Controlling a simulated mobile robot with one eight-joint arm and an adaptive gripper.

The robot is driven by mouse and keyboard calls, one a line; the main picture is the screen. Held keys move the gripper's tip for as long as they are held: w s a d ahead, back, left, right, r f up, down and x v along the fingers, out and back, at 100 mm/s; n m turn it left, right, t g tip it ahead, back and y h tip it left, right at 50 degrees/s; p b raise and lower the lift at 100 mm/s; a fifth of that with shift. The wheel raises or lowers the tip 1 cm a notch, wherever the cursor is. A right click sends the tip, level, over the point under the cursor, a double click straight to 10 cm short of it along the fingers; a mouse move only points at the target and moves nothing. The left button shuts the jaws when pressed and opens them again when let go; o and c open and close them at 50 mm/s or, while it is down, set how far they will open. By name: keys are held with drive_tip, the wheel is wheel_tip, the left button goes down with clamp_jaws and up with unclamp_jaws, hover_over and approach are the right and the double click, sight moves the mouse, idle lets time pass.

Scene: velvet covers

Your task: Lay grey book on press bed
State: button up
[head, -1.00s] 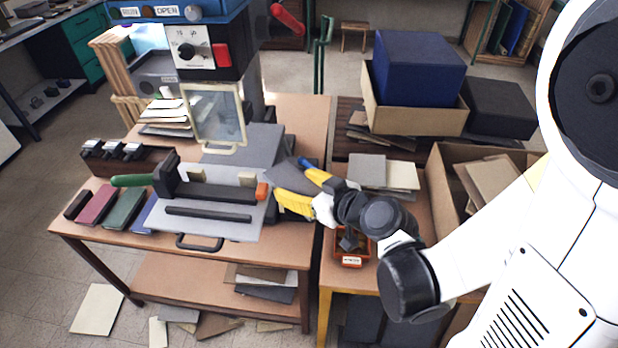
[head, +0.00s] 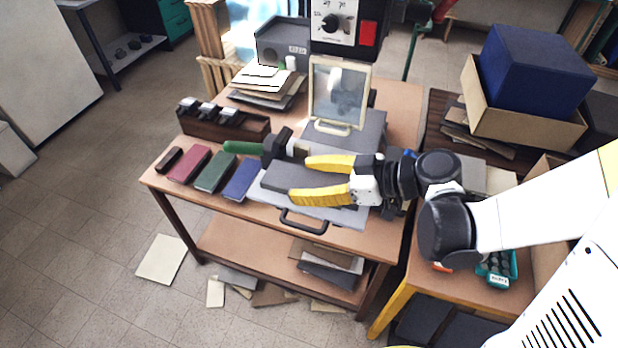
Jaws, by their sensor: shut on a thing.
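The grey book (head: 287,177) is a flat dark grey slab. My gripper (head: 315,178), with two yellow fingers, is shut on it, and the book sticks out to the left past the fingertips. The book is over the light grey plate (head: 344,214) at the front of the press, which looks like the press bed. I cannot tell whether the book touches the plate. The plate has a black handle (head: 303,221) at its front. My fingers and the book hide much of the plate.
Maroon (head: 188,164), green (head: 215,172) and blue (head: 241,180) books lie left of the plate. A black-topped rack (head: 224,127) stands behind them. A framed clear guard (head: 338,95) stands upright behind my gripper. A teal bin (head: 498,268) is on the right table.

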drive_tip(key=w+d+f, duration=0.1)
drive_tip(key=w, duration=0.2)
drive_tip(key=w+d+f+b, duration=0.1)
drive_tip(key=w, duration=0.2)
drive_tip(key=w+d+f+b, duration=0.1)
drive_tip(key=w, duration=0.3)
drive_tip(key=shift+d+f, duration=0.25)
drive_tip(key=shift+d, duration=0.15)
drive_tip(key=shift+w+d+f+b, duration=0.1)
drive_tip(key=shift+w+f+b, duration=0.15)
drive_tip(key=shift+f+b, duration=0.5)
drive_tip(key=shift+w+f+b, duration=0.1)
drive_tip(key=shift+f+b, duration=0.6)
drive_tip(key=shift+f, duration=0.1)
drive_tip(key=o, duration=1.4)
drive_tip(key=shift+c, duration=0.2)
drive_tip(key=v, duration=1.2)
